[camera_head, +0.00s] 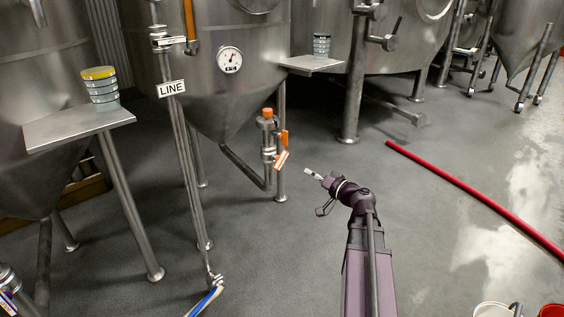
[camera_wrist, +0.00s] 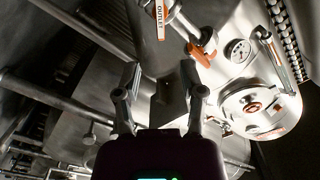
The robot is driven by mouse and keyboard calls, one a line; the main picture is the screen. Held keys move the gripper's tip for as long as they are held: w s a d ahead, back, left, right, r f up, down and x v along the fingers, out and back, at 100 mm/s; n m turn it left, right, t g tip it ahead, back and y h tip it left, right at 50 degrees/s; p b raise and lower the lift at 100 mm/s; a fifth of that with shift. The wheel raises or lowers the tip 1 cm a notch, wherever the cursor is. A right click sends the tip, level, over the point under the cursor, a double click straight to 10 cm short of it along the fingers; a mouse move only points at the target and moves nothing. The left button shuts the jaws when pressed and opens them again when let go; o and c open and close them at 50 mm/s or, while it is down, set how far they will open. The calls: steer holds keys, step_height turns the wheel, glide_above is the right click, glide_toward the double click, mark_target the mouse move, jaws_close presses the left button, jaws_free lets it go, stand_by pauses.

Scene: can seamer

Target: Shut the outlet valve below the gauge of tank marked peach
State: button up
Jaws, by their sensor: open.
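A steel cone-bottomed tank (camera_head: 200,45) carries a round gauge (camera_head: 229,59). Below it, an outlet pipe rises to a valve (camera_head: 267,150) with an orange lever (camera_head: 284,138), which looks roughly upright along the pipe. An orange-and-white tag (camera_head: 281,160) hangs there; in the wrist view this tag (camera_wrist: 160,20) reads OUTLET. My gripper (camera_head: 315,177) is open and empty, right of and slightly below the valve. In the wrist view my gripper (camera_wrist: 160,77) has the orange lever (camera_wrist: 201,53) ahead, above its right finger, apart from it. I cannot read a peach marking.
A LINE sign (camera_head: 171,88) hangs by a standpipe, with a blue-handled valve (camera_head: 205,300) at its foot. A red hose (camera_head: 470,190) lies on the floor at right. Tank legs stand around; the middle floor is clear.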

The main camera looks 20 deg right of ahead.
mark_target(284, 160)
steer(key=x, duration=1.4)
steer(key=shift+s, duration=0.1)
jaws_close()
